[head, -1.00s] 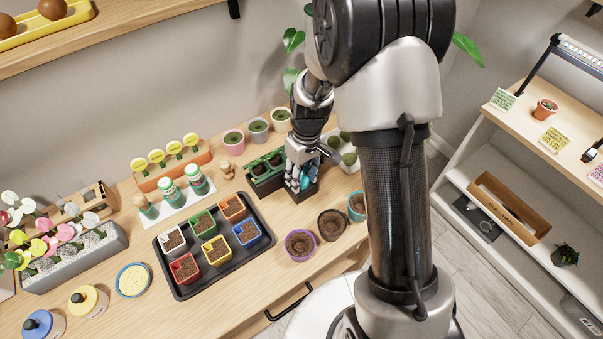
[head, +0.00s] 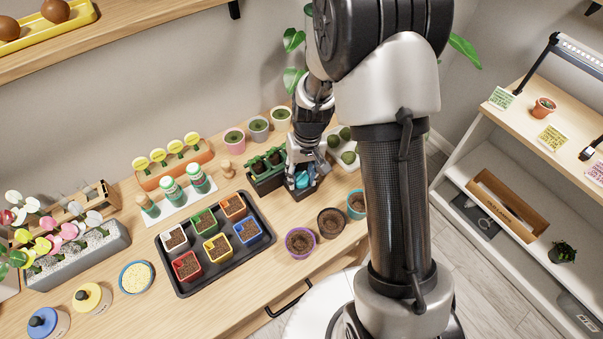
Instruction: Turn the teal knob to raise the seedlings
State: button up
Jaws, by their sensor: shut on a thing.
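The teal knob (head: 302,180) sits on a dark box at the right part of the wooden bench. My gripper (head: 301,172) comes down from above and is shut on the knob, covering much of it. The seedlings (head: 267,161) stand in a dark green holder (head: 268,181) directly left of the knob. My arm hides part of the area behind the gripper.
A black tray (head: 190,287) with several coloured pots lies left of the gripper. Three round pots, one of them purple-rimmed (head: 300,241), stand in front. A white tray (head: 352,165) with green plants is close on the right.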

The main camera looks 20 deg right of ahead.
aim_at(305, 177)
jog(key=o, duration=0.8)
jog(key=shift+r, duration=0.1)
jog(key=r, duration=0.8)
jog(key=d+r, duration=0.1)
jog(key=r, duration=0.3)
jog(key=shift+o, duration=0.2)
